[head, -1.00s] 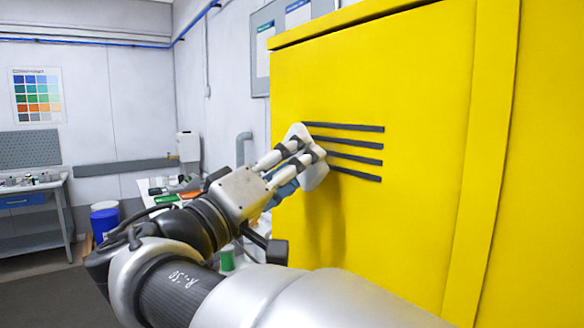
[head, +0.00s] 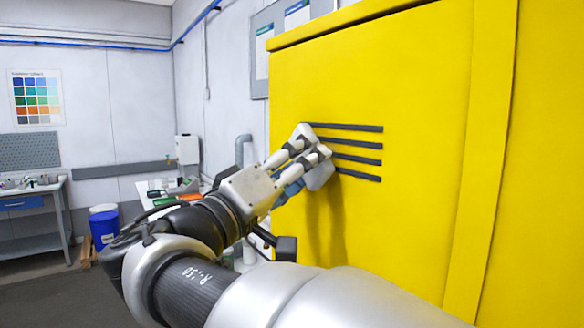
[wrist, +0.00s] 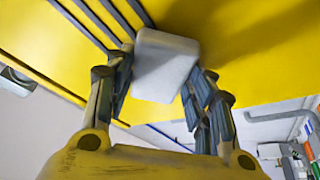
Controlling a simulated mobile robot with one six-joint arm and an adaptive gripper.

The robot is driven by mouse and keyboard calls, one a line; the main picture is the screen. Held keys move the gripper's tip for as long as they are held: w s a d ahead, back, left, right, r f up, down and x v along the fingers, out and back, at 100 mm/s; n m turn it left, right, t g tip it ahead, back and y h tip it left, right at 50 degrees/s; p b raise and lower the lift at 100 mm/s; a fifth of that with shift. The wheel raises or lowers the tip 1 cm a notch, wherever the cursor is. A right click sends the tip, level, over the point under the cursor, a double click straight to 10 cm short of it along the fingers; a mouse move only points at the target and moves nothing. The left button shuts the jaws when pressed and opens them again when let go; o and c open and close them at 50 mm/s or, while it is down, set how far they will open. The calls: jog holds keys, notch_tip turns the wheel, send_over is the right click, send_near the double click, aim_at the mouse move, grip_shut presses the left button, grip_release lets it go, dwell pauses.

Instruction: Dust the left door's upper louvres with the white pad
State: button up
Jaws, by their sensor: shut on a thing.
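The white pad (head: 318,176) is held at the left ends of the dark louvres (head: 358,144) on the yellow cabinet door (head: 410,90). My gripper (head: 314,153) is shut on the pad. In the wrist view the pad (wrist: 165,66) sits between the two fingers of my gripper (wrist: 160,85), beside the louvre strips (wrist: 105,20). The pad looks against or very near the door face; I cannot tell if it touches. The left ends of the louvres are hidden behind the pad and fingers.
A vertical yellow seam strip (head: 480,150) stands right of the louvres. Behind at left are a bench (head: 35,240), a blue drum (head: 104,226) and a wall chart (head: 37,97). A grey pipe (head: 243,150) rises left of the cabinet. The door right of the louvres is clear.

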aim_at(323, 169)
jog(key=shift+w+d, duration=0.25)
jog(key=shift+d, duration=0.15)
jog(key=shift+s+d+b, duration=0.55)
jog(key=shift+s+b, duration=0.3)
jog(key=shift+b, duration=0.1)
jog(key=shift+s+d+b, duration=0.55)
jog(key=shift+s+b, duration=0.3)
jog(key=shift+b, duration=0.1)
jog(key=shift+w, duration=0.1)
jog(key=shift+w+a+p, duration=0.15)
jog(key=shift+w+a, duration=0.4)
jog(key=shift+w, duration=0.3)
jog(key=shift+w+a+p, duration=0.15)
jog(key=shift+w+a, duration=0.35)
jog(key=shift+w, duration=0.3)
jog(key=shift+a, duration=0.1)
jog(key=shift+s+a, duration=0.8)
jog(key=shift+a, duration=0.35)
jog(key=shift+s+a, duration=0.8)
jog(key=shift+a, duration=0.35)
